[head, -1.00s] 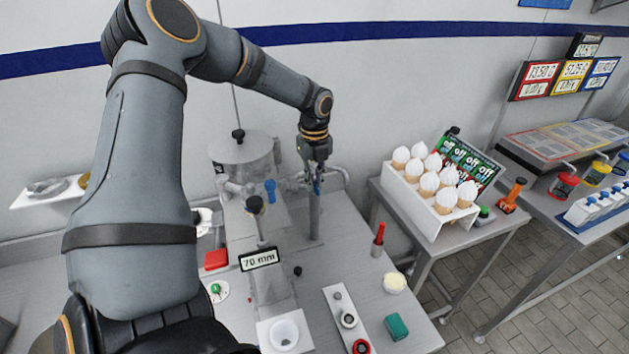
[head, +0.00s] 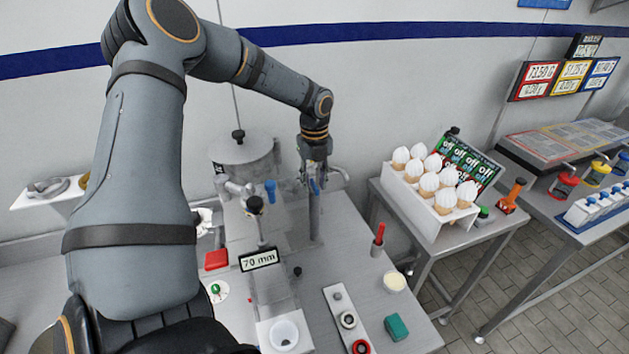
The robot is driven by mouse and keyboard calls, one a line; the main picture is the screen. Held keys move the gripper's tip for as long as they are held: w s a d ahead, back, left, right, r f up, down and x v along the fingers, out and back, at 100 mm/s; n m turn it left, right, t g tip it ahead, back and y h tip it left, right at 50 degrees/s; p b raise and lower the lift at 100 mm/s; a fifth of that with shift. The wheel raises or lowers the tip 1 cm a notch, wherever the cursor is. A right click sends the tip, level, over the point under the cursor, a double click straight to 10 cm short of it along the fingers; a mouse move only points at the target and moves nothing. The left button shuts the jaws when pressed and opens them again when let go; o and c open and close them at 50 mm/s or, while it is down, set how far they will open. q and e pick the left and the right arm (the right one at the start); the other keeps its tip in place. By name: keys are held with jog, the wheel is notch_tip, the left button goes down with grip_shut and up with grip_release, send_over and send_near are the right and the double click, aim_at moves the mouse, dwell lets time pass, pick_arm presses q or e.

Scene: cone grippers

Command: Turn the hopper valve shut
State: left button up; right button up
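The metal hopper (head: 240,160) with a black-knobbed lid stands at the back of the table against the wall. One blue handle (head: 270,190) shows upright in front of the hopper. Another small blue part (head: 315,187) shows at the tips of my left gripper (head: 315,180), above a vertical metal post. I cannot tell which blue part is the hopper valve, or whether the fingers are closed on the blue part or only beside it. The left gripper points down, to the right of the hopper. My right gripper is not in view.
A black-knobbed lever (head: 255,205) and a "70 mm" sign (head: 259,260) stand in front of the hopper. A red-handled tool (head: 378,240), a green block (head: 397,326) and a button panel (head: 347,318) are on the table. A box of cones (head: 435,190) stands on the right table.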

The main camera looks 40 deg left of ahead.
aim_at(315, 184)
pick_arm(q)
notch_tip(315, 184, up, 12)
dwell(0.6)
jog(key=shift+f, duration=0.1)
